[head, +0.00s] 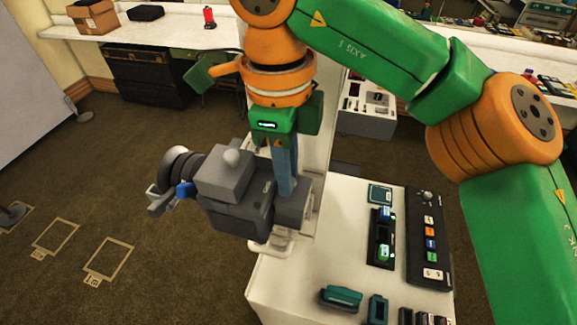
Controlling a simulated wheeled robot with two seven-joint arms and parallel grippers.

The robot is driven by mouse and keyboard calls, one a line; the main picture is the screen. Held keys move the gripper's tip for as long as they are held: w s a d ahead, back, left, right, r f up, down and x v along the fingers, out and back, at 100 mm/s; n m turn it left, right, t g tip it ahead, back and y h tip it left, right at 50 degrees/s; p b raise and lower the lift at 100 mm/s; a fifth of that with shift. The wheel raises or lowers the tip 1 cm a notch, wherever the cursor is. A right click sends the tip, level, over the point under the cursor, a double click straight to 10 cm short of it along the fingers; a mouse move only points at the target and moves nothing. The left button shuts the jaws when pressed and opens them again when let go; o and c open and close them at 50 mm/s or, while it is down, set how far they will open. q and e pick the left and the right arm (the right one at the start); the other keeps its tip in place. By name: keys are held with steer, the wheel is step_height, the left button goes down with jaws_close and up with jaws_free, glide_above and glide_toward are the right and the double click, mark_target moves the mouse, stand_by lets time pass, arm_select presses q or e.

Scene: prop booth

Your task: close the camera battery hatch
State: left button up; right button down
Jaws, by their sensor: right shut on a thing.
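A grey camera (238,190) with a dark round lens (178,165) at its left end is held up beside the white bench. My right gripper (284,190) reaches down from above with long blue-grey fingers. It is shut on a grey part at the camera's right end, which looks like the battery hatch (294,212). The fingers hide part of it, and I cannot tell how far the hatch stands open. My left gripper is not in view.
The white bench (290,290) carries a dark panel with coloured buttons (428,235), a dark tray with small batteries (382,238) and several teal and black blocks along its front. A white column (315,150) stands behind the camera. Carpet floor (150,280) lies open at left.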

steer(key=c, duration=0.7)
jaws_free()
steer(key=shift+c, duration=0.2)
steer(key=shift+a, duration=0.1)
step_height(320, 180, up, 5)
steer(key=shift+w+a, duration=0.1)
steer(key=shift+w, duration=0.05)
steer(key=shift+s+r, duration=0.2)
steer(key=shift+r, duration=0.15)
steer(key=shift+w+a+r, duration=0.1)
steer(key=shift+w+r, duration=0.05)
steer(key=shift+r, duration=0.5)
